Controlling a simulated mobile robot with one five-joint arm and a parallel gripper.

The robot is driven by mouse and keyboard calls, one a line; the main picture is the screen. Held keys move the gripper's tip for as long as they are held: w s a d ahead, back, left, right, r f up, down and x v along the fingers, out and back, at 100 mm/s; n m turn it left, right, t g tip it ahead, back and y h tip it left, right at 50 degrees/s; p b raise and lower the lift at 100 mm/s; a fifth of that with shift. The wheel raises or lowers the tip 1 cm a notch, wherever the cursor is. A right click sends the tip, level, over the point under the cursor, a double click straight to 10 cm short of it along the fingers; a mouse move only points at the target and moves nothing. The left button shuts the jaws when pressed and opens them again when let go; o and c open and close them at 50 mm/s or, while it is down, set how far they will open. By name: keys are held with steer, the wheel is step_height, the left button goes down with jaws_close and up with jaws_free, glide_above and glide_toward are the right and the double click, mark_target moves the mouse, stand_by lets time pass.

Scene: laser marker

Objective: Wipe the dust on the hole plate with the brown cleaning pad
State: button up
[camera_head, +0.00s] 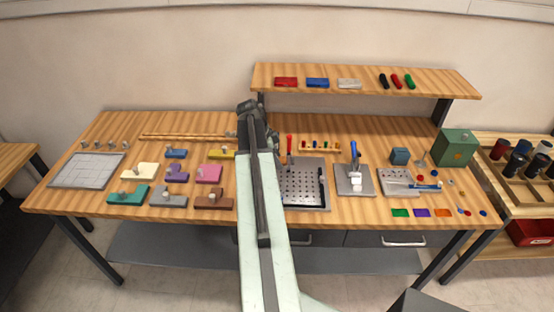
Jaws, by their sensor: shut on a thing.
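The hole plate (304,185) is a dark metal plate with rows of holes on the table, right of my arm. My arm covers its left edge, and I cannot make out dust on it at this size. A brown block with a pale knob (223,203), matching the brown cleaning pad, lies at the table's front, left of my arm and apart from my gripper. My gripper (249,107) is the dark end of my arm, at the back of the table by the shelf's left end. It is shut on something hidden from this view.
Several coloured knobbed blocks, such as a pink one (209,174), lie left of my arm. A grey plate with a blue-handled tool (355,181) stands right of the hole plate. A raised shelf (440,82) spans the back right. A green box (455,148) stands at the right.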

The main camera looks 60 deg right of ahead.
step_height(320, 180, up, 3)
steer(key=p, duration=0.3)
steer(key=shift+r, duration=0.15)
steer(key=shift+f, duration=0.2)
